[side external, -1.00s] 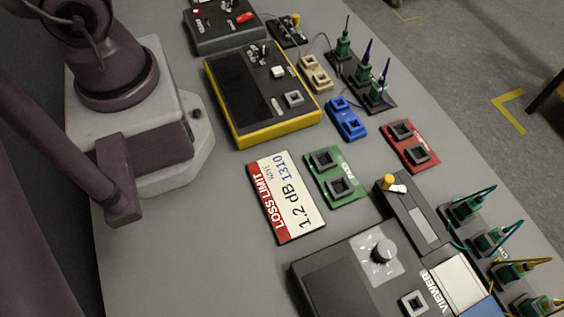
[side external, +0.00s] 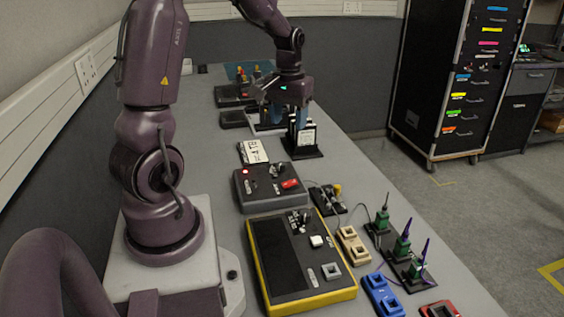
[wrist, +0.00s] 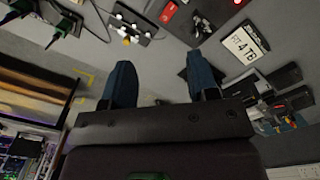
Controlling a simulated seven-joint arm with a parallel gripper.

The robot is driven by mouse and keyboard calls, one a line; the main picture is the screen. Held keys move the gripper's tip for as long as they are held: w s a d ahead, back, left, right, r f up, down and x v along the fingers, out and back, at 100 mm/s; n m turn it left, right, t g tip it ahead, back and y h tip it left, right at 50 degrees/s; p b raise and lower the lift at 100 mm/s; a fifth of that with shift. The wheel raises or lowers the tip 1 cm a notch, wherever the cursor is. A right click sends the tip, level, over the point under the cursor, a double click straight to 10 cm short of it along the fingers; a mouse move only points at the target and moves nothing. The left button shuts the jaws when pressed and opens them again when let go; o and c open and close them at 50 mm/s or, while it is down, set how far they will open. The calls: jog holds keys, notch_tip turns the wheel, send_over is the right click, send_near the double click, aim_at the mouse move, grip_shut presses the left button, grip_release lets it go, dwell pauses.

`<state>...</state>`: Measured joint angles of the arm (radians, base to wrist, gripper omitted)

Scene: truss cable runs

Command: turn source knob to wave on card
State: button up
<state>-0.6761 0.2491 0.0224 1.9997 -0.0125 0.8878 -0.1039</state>
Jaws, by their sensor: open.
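A dark grey box (side external: 243,193) with a red switch (side external: 290,183), a small lit red lamp and a metallic knob-like part (side external: 277,171) stands mid-bench; I cannot read whether it is the source. It shows partly at the top of the wrist view, with the metallic part (wrist: 203,27). The loss-limit card with the wave number is out of both current views. My gripper (side external: 300,117) is at the far part of the bench, beyond this box, near a black rack of upright cards. Its blue fingers (wrist: 162,80) are apart with nothing visible between them.
A yellow-edged meter (side external: 285,275) stands nearer. Beige (side external: 353,245) and blue (side external: 382,295) adapter blocks and green connectors (side external: 402,247) lie along the right side. The black rack (side external: 303,153) stands close under my gripper.

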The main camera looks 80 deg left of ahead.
aim_at(282, 163)
jog(key=w+a+f+n, duration=0.1)
jog(key=a+f+n, duration=0.15)
jog(key=a, duration=0.35)
jog(key=a+f+n, duration=0.2)
jog(key=a+f, duration=0.2)
jog(key=a, duration=0.2)
jog(key=f, duration=1.2)
jog(key=shift+w+d+f, duration=0.2)
jog(key=shift+d+f, duration=0.05)
jog(key=shift+f, duration=0.05)
jog(key=c, duration=0.9)
